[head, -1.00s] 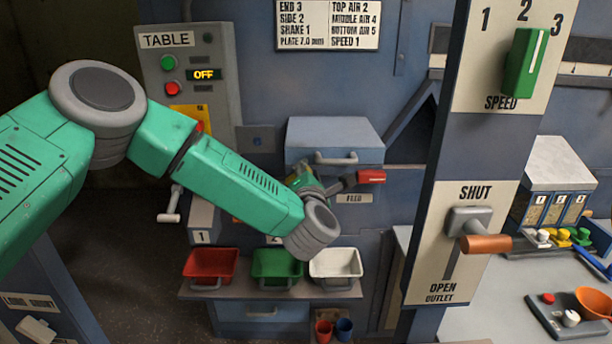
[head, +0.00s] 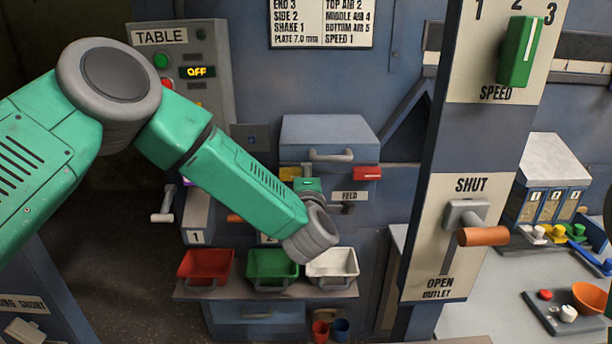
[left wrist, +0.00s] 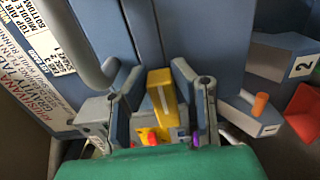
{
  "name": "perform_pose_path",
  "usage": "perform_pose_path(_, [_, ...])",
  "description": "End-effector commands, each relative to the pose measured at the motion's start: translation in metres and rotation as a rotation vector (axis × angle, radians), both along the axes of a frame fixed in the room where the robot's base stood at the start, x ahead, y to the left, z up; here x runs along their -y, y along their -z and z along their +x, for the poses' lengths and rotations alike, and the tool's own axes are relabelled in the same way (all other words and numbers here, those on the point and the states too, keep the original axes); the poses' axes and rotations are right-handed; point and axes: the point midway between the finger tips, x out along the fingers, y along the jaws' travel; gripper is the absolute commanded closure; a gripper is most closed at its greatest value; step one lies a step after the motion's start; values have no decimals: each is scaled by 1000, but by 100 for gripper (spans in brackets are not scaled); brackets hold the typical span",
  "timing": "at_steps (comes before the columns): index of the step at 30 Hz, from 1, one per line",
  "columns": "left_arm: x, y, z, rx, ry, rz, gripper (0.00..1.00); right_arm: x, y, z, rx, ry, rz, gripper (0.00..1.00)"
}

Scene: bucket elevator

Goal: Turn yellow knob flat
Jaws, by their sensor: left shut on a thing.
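The yellow knob (left wrist: 162,95) with a pale line along it stands between the two grey fingers of my left gripper (left wrist: 163,88) in the left wrist view, and the gripper is shut on it. In the head view a bit of the yellow knob (head: 289,172) shows below the grey-blue drawer, left of the red knob (head: 367,173). The visible part looks roughly level, but my wrist hides the rest. My left gripper is mostly hidden there behind my green forearm. My right gripper is in neither view.
The grey drawer handle (head: 330,156) is just above the knobs. Red (head: 205,266), green (head: 272,266) and white (head: 331,264) bins stand on a shelf below my wrist. The outlet post with its orange-handled lever (head: 484,236) stands to the right.

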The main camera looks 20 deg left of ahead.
Motion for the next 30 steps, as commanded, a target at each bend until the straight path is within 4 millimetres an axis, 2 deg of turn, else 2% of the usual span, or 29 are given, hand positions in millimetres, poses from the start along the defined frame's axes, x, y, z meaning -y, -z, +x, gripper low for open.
perform_pose_path(1, [1,7,-2,-16,4,7,100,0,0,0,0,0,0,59])
perform_pose_path(15, [2,8,-2,-21,6,19,100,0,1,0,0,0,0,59])
perform_pose_path(16, [2,8,-2,-21,6,19,72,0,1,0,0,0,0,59])
perform_pose_path(30, [1,3,-2,-10,3,17,71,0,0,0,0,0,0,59])
